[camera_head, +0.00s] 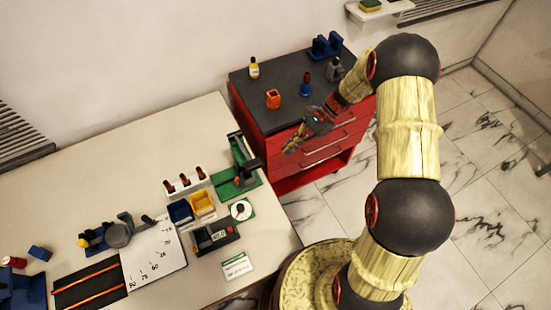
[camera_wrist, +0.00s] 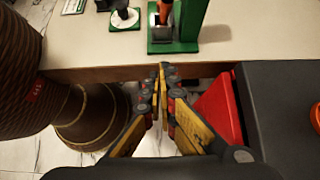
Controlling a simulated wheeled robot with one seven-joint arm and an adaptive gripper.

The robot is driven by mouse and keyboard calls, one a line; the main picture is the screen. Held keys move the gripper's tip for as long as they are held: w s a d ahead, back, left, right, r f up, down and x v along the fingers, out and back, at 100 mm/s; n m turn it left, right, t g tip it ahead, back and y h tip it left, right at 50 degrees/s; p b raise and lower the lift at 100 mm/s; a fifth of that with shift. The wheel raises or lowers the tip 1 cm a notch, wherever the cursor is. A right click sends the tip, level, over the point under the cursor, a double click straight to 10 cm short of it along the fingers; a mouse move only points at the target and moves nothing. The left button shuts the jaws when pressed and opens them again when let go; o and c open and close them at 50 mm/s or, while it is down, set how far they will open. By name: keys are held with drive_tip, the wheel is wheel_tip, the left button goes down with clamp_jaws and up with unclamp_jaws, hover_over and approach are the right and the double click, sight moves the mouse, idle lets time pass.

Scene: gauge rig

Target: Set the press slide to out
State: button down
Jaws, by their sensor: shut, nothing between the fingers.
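A green fixture (camera_head: 238,180) that looks like the press stands at the right end of the beige table, with a green upright and a dark part on its base. In the wrist view the green fixture (camera_wrist: 172,46) shows at the top, with a grey block and an orange-red part beside its upright. I cannot tell which part is the slide or how it is set. In the wrist view my gripper (camera_wrist: 162,68) is shut and empty, fingertips together below the table edge in the picture.
A round white dial (camera_head: 241,210), a digital readout box (camera_head: 214,237) and yellow and blue bins (camera_head: 202,203) crowd the fixture. The red cabinet (camera_head: 313,157) stands close on the right, with an orange container (camera_head: 273,99) and bottles on top. The table's back stretch is clear.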

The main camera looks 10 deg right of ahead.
sight(238, 179)
drive_tip(key=x, duration=0.4)
drive_tip(key=a+r+b+x, duration=0.1)
drive_tip(key=x, duration=0.3)
drive_tip(key=b+x, duration=0.1)
drive_tip(key=x, duration=0.2)
drive_tip(key=shift+s+a, duration=0.35)
drive_tip(key=shift+a, duration=0.15)
drive_tip(key=shift+s+a+b, duration=0.1)
drive_tip(key=shift+a+b, duration=0.2)
drive_tip(key=shift+a, duration=0.05)
drive_tip(key=s+a, duration=0.1)
drive_tip(key=a, duration=0.5)
drive_tip(key=s+a+p, duration=0.1)
drive_tip(key=a, duration=0.2)
drive_tip(key=shift+s+a, duration=0.15)
drive_tip(key=shift+s, duration=0.2)
drive_tip(key=shift+r, duration=0.1)
drive_tip(key=v, duration=1.2)
